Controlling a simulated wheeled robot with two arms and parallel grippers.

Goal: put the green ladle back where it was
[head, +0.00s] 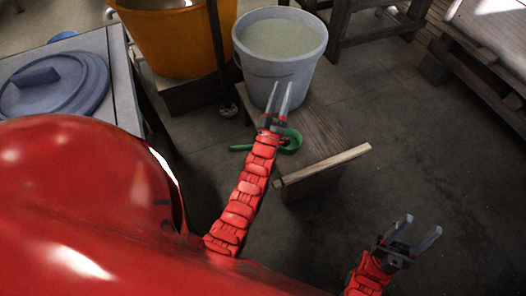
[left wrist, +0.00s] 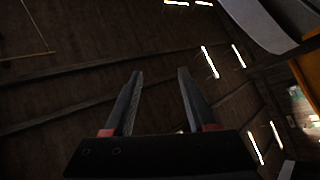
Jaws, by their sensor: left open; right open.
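The green ladle (head: 291,141) shows in the head view at the near part of a low wooden bench. Its handle (head: 241,147) points left, past the bench's edge. My left wrist hides its middle, and I cannot tell whether the ladle touches the bench or my arm. My left gripper (head: 281,86) is open and empty, its fingers pointing up in front of a grey bucket. In the left wrist view its two fingers (left wrist: 161,92) are apart with nothing between them. My right gripper (head: 422,226) is open and empty above the floor at lower right.
The grey bucket (head: 280,68), holding pale liquid, stands on the wooden bench (head: 318,135). An orange tub (head: 176,40) stands to its left. A blue-grey lid (head: 60,82) lies on a table at left. Wooden pallets (head: 480,65) are at upper right. The floor at right is clear.

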